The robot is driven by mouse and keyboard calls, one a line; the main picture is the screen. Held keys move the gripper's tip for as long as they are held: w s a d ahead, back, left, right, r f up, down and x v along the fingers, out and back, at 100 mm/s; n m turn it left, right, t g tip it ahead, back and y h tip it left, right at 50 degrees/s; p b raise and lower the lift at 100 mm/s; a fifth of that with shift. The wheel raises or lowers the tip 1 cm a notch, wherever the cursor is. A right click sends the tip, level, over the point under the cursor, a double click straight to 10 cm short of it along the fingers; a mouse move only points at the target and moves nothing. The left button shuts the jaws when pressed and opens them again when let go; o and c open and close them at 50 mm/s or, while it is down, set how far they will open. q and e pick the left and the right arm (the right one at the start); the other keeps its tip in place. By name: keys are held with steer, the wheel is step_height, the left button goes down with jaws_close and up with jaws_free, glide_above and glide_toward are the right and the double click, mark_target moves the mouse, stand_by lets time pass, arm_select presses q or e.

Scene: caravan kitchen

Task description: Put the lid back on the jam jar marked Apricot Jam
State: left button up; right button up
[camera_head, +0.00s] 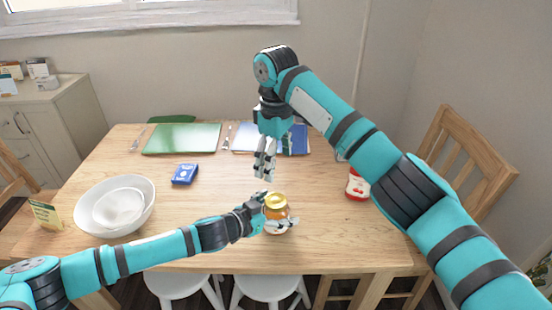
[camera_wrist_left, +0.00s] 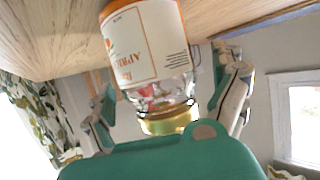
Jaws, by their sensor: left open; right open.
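The apricot jam jar (camera_head: 279,213) stands on the table near its front edge. In the left wrist view the jar (camera_wrist_left: 147,45) appears upside down, with a white and orange label whose letters begin "APRI". A gold lid (camera_head: 276,200) is at its mouth; the lid also shows in the left wrist view (camera_wrist_left: 167,122). I cannot tell whether it is screwed tight. My left gripper (camera_head: 281,208) is open, with fingers on both sides of the jar; contact is unclear. My right gripper (camera_head: 265,166) is open and empty, pointing down behind the jar.
A red-labelled jar (camera_head: 356,187) stands to the right, partly behind my right arm. White bowls (camera_head: 143,225), a blue box (camera_head: 185,174), a green mat (camera_head: 181,139) and a yellow card (camera_head: 45,214) are on the table (camera_head: 220,190). White stools (camera_head: 268,287) stand in front.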

arm_select(q)
steer(key=v, duration=1.1)
steer(key=shift+s+a, duration=0.25)
